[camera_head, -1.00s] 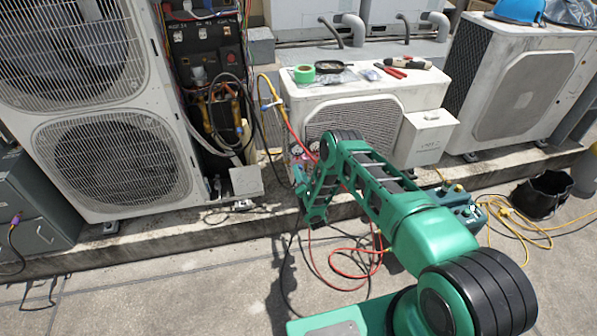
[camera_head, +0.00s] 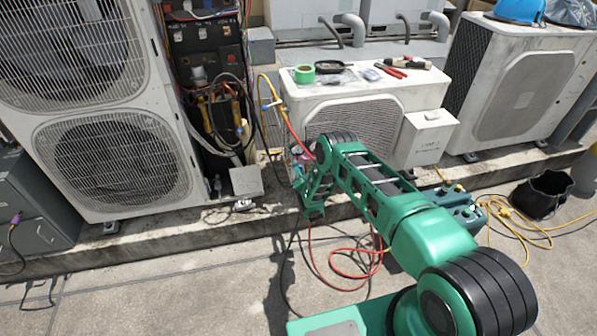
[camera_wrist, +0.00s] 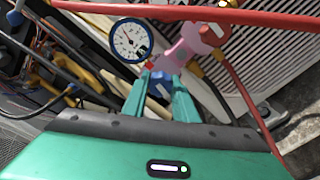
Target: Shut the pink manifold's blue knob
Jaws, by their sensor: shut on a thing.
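The pink manifold (camera_wrist: 184,50) shows in the wrist view, tilted, with a blue-rimmed gauge (camera_wrist: 129,41) on its left and a red knob (camera_wrist: 211,34) at its upper right. The blue knob (camera_wrist: 160,84) sits at its lower end, between the two green fingers of my gripper (camera_wrist: 161,79). My gripper is shut on the blue knob, whose outer part shows between the fingers. In the head view, my arm covers most of the manifold, beside the low white condenser (camera_head: 425,95); the fingers cannot be made out there.
A red hose (camera_wrist: 245,105) runs down right of the manifold and another red length crosses the top of the wrist view. A tall condenser (camera_head: 155,60) with an open wiring panel stands left. Red and black hoses (camera_head: 345,265) lie on the floor below my arm.

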